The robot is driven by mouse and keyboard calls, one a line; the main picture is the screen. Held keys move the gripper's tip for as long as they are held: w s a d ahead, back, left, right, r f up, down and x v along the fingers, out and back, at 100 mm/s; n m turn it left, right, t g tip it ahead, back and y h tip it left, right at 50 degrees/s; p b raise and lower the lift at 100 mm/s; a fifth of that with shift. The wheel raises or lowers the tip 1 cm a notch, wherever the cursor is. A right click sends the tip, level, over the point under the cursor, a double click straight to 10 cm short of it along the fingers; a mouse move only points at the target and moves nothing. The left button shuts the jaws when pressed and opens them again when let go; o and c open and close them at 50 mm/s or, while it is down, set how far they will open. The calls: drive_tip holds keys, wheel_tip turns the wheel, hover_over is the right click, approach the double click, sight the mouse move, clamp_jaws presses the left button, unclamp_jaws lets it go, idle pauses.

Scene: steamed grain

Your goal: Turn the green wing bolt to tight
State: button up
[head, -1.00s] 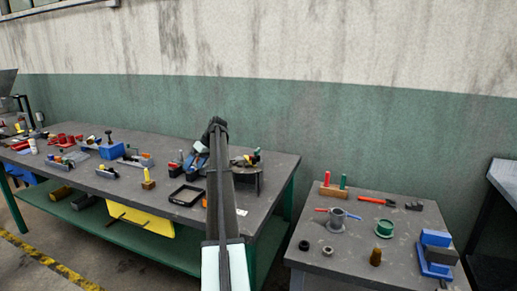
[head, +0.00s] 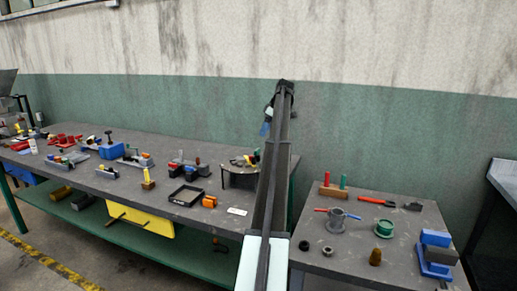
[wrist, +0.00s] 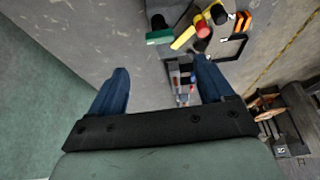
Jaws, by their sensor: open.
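A small green piece (wrist: 160,37), probably the green wing bolt, shows at the top of the wrist view beside a yellow winged piece (wrist: 184,39) and a red one (wrist: 203,29). They are on a dark grey fixture (wrist: 178,12). In the head view this seems to be the round dark stand (head: 238,180) on the long bench, partly hidden by my arm. My gripper (wrist: 161,66) is open and empty, its blue fingers wide apart. In the head view my gripper (head: 266,126) is raised above and behind the stand. The bolt's thread and seat cannot be made out.
On the long bench, a black tray (head: 173,198), an orange block (head: 209,202) and a white label (head: 237,211) lie near the stand. A grey holder (head: 177,171) stands to its left. A smaller table (head: 345,258) with several parts is at right. The wall is close behind.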

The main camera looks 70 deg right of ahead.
sight(257, 149)
drive_tip(key=x, duration=1.1)
drive_tip(key=shift+c, duration=0.5)
drive_tip(key=c, duration=0.9)
drive_tip(key=shift+c, duration=0.2)
